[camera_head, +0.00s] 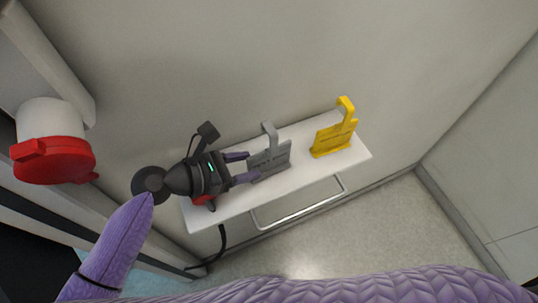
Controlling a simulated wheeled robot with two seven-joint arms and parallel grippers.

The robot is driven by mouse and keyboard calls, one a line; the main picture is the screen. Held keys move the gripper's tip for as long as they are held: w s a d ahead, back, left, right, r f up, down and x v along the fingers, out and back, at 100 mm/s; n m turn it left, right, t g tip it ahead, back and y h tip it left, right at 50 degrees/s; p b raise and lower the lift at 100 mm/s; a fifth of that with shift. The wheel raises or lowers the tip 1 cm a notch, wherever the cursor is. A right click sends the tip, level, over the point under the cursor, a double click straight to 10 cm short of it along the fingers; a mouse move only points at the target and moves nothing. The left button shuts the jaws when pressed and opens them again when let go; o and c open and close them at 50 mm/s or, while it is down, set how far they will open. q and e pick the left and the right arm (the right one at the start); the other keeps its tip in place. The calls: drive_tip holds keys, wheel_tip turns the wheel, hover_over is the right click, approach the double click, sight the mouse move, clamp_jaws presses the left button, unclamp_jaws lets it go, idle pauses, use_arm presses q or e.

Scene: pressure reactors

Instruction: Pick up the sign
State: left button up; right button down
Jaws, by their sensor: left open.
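Two signs with hook-like handles stand on a narrow white shelf (300,187). The grey sign (270,160) is near the shelf's middle, and the yellow sign (334,137) is to its right. My left gripper (243,166) reaches in from the left over the shelf. Its two purple fingers are apart, with their tips at the left side of the grey sign. The gripper is open; I cannot tell whether a finger touches the sign. My right gripper is out of view.
A white fixture with a red cap (54,160) stands at the left. A metal rail (300,204) runs along the shelf's front. A pale wall is behind the shelf, and open floor (400,235) lies to the right. A red object shows partly under my gripper.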

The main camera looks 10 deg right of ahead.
use_arm(q)
drive_tip(key=x, duration=0.3)
drive_tip(key=shift+a, duration=0.1)
drive_tip(key=shift+c, duration=0.6)
clamp_jaws()
